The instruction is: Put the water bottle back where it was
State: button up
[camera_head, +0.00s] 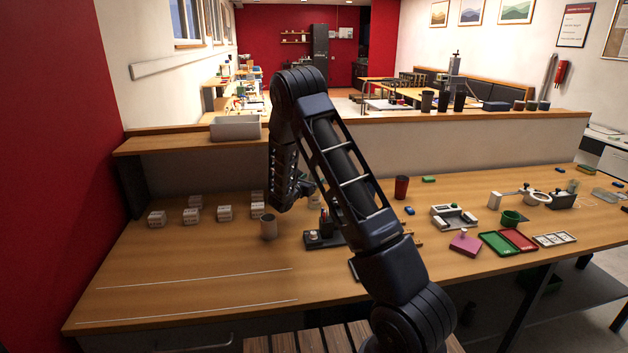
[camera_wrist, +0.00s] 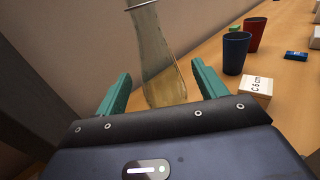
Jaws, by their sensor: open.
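A clear, yellowish, bottle-shaped vessel (camera_wrist: 160,60), which looks like the water bottle, stands in the wrist view beyond and between my gripper's teal fingers. My gripper (camera_wrist: 161,72) is open, one finger on each side of the vessel's lower part. I cannot tell whether either finger touches it. In the head view my arm reaches over the far part of the desk. The fingers and most of the vessel are hidden behind my arm there.
In the wrist view a blue cup (camera_wrist: 236,55), a red cup (camera_wrist: 256,33) and a white labelled block (camera_wrist: 256,85) stand to the right. In the head view a grey cup (camera_head: 268,227) and several white blocks (camera_head: 224,213) stand left. The desk's front left is mostly clear.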

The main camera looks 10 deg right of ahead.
jog(key=v, duration=0.9)
jog(key=s+d+r+m+g+y, duration=0.1)
jog(key=s+d+r+m+g, duration=0.4)
jog(key=s+d+r+m, duration=0.35)
jog(key=s+d+r+m+g+y, duration=0.1)
jog(key=s+d+r+m+g, duration=0.5)
jog(key=s+d, duration=0.4)
jog(key=s+a+r+m+t+y, duration=0.1)
jog(key=s+m+y, duration=0.4)
jog(key=s, duration=0.8)
jog(key=s+a+r+m+t+y, duration=0.1)
jog(key=s+a+r+m+y, duration=0.3)
jog(key=s, duration=0.9)
notch_tip(320, 180, up, 2)
jog(key=m+y, duration=0.1)
jog(key=m, duration=0.2)
jog(key=shift+s+r+m+t+y, duration=0.15)
jog(key=shift+r+m+t+y, duration=0.1)
jog(key=shift+m+t+y, duration=0.1)
